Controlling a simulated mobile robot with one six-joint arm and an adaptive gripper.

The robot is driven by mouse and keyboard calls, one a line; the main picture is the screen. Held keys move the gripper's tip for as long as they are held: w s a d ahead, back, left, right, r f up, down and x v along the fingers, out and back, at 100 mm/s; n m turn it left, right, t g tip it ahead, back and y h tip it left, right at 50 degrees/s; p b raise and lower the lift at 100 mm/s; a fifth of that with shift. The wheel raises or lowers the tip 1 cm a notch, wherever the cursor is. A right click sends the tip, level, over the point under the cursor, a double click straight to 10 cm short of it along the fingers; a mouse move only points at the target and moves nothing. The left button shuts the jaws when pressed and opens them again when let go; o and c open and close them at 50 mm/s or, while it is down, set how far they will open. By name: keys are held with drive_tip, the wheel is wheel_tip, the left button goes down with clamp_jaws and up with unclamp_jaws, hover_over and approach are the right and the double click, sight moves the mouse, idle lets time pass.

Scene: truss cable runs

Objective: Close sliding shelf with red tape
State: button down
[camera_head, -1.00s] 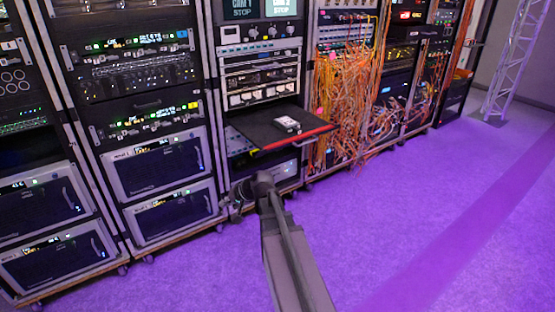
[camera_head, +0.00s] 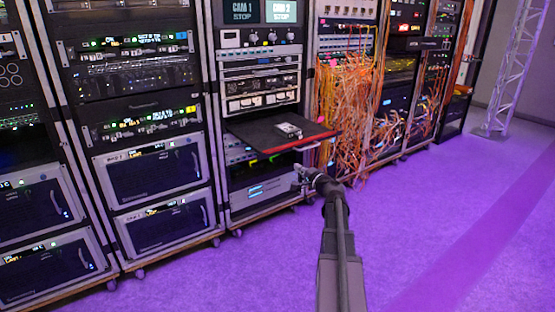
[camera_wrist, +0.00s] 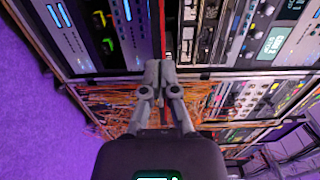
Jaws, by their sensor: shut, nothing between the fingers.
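The sliding shelf (camera_head: 262,133) is a black tray pulled out from the middle rack, with red tape (camera_head: 300,144) along its front edge. A small grey device (camera_head: 289,130) lies on top of it. My gripper (camera_head: 301,170) is shut and empty, in front of the rack and just below the shelf's front right part in the head view. In the wrist view, my closed fingertips (camera_wrist: 159,64) overlap the lower end of the shelf's narrow red edge (camera_wrist: 163,28). I cannot tell whether they touch it.
Orange cables (camera_head: 345,110) hang thickly from the rack right of the shelf. Rack units with handles (camera_head: 155,175) stand to the left. The purple floor (camera_head: 450,220) in front is clear. A truss (camera_head: 505,80) stands at the far right.

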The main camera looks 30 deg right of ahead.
sight(274, 152)
drive_tip(key=shift+w, duration=0.1)
idle(0.3)
drive_tip(key=w, duration=1.3)
drive_tip(key=shift+w, duration=0.4)
drive_tip(key=shift+w, duration=0.1)
